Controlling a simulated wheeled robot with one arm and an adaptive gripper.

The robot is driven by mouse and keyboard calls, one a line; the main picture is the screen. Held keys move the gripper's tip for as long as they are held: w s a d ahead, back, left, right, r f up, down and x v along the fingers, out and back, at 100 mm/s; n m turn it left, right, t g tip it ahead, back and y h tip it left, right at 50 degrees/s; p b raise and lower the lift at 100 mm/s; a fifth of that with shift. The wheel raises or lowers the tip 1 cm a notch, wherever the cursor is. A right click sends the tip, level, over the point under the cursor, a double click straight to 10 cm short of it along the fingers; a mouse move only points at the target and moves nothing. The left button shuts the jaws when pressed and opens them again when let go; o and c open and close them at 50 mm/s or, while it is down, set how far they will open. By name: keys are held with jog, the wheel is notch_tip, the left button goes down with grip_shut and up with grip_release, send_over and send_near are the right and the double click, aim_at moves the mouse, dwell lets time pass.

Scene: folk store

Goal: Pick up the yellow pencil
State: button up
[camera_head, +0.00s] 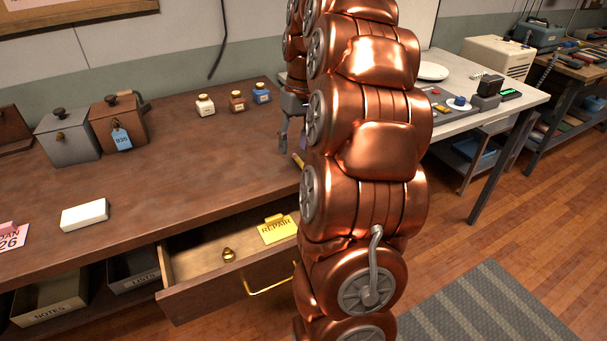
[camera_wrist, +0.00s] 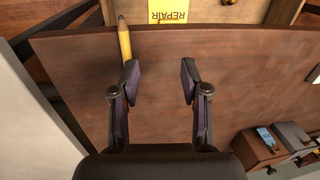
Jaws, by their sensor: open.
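The yellow pencil (camera_wrist: 124,40) lies near the table's front edge in the wrist view, its dark tip pointing toward the open drawer. In the head view only a short piece of the pencil (camera_head: 298,160) shows beside my copper arm. My gripper (camera_wrist: 159,75) is open and empty over the brown table. The pencil is by the left finger in the wrist view, with its lower end hidden behind that finger; I cannot tell whether they touch. In the head view my gripper (camera_head: 283,142) is partly hidden by my arm.
The open drawer (camera_head: 195,265) holds a yellow REPAIR tag (camera_head: 279,229) and a small brass piece (camera_head: 228,255). On the table are a white block (camera_head: 85,215), a grey box (camera_head: 68,137), a brown box (camera_head: 122,120) and small bottles (camera_head: 237,101). The table's middle is clear.

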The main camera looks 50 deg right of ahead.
jog(key=shift+m, duration=0.3)
jog(key=shift+s+d+f, duration=0.1)
jog(key=shift+d+f, duration=0.6)
jog(key=shift+f, duration=0.65)
jog(key=shift+s+d+f, duration=0.1)
jog(key=shift+d+f, duration=0.65)
jog(key=shift+f, duration=0.55)
jog(key=shift+s+d+f, duration=0.1)
jog(key=shift+d+f, duration=0.6)
jog(key=shift+f, duration=0.65)
jog(key=shift+w+f, duration=0.1)
jog(key=shift+f, duration=0.45)
grip_shut()
jog(key=shift+r, duration=0.1)
